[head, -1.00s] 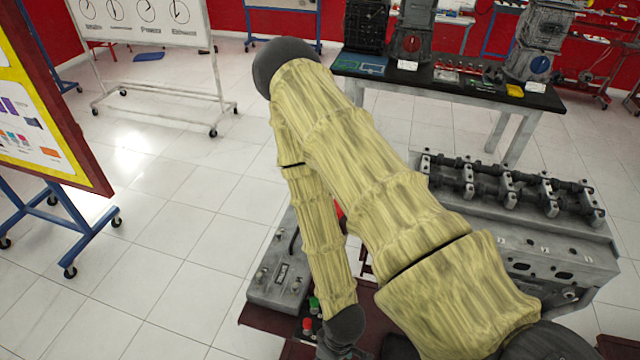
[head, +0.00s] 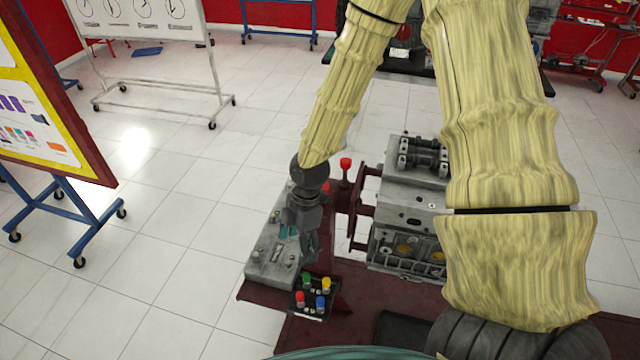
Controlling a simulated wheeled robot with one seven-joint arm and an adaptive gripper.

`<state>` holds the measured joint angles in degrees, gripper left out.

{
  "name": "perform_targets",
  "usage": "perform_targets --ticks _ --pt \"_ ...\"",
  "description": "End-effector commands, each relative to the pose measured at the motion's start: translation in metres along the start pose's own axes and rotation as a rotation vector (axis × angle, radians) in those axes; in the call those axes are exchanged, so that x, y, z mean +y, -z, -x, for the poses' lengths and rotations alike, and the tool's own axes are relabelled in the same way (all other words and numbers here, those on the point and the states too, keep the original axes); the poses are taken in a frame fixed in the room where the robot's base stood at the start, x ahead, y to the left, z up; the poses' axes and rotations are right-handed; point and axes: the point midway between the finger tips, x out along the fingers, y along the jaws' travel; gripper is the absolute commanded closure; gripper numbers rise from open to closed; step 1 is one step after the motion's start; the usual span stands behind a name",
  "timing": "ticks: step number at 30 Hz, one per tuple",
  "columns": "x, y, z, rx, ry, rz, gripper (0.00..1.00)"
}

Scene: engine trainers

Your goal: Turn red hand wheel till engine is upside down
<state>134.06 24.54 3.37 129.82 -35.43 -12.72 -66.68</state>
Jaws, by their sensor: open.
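Small red parts show beside the engine stand: a red knob (head: 346,163) on a short stem, and a red bit just behind my wrist. I cannot make out a full hand wheel, as my arm hides part of this area. The grey engine (head: 400,205) sits to the right, with its dark rocker gear (head: 425,155) on top, so it looks upright. My arm hides its right side. My gripper (head: 311,252) points down, open and empty, in front of the red parts and left of the engine. It appears apart from both.
A display board (head: 45,120) is at far left. Tiled floor between is clear.

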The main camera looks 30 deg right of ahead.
Motion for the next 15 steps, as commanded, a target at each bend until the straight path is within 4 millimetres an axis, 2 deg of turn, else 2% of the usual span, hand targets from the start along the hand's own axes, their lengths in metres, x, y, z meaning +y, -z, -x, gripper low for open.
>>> perform_targets --ticks 1,6,12,15 --pt "0.012 -0.003 0.02 -0.007 -0.009 0.084 0.21" --pt "0.037 -0.02 0.082 -0.067 -0.012 0.395 0.21" --pt "0.057 -0.045 0.154 -0.164 -0.003 0.713 0.21" --pt "0.062 -0.056 0.18 -0.206 0.007 0.822 0.21"
